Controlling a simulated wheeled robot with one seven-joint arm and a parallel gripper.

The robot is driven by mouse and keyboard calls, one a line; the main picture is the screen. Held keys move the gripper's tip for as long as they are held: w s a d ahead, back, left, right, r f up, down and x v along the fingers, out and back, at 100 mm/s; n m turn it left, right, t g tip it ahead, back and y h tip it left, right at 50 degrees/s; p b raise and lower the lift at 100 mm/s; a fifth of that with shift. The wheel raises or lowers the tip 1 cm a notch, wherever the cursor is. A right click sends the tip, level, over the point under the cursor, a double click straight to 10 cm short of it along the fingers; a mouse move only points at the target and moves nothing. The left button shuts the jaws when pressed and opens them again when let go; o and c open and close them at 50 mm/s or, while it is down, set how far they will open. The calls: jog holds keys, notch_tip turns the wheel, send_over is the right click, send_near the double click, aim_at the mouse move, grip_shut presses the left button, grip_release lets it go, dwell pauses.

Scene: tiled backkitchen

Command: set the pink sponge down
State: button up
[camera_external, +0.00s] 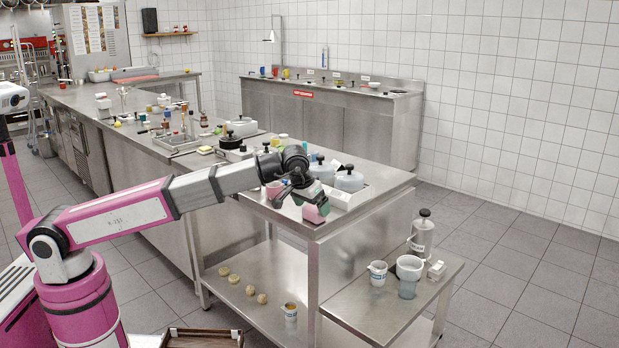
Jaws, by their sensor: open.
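A pink sponge (316,212) is at the near corner of the steel counter (372,203), right below my gripper (304,200). My arm reaches in from the left and my gripper points down over that corner. The jaws are open, with the sponge at their tips. The dark fingers hide part of the sponge. I cannot tell from this view whether the fingers still touch it or whether it rests flat on the steel.
A white tray (352,200) with lidded pots (349,180) stands right behind my gripper. A pink cup (275,189) is to its left. A lower side shelf (360,308) holds a white bucket (409,272), a mug (377,274) and a grey canister (422,235).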

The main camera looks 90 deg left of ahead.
aim_at(313, 208)
jog(key=shift+x, duration=1.5)
jog(key=c, duration=1)
jog(key=shift+r, duration=0.1)
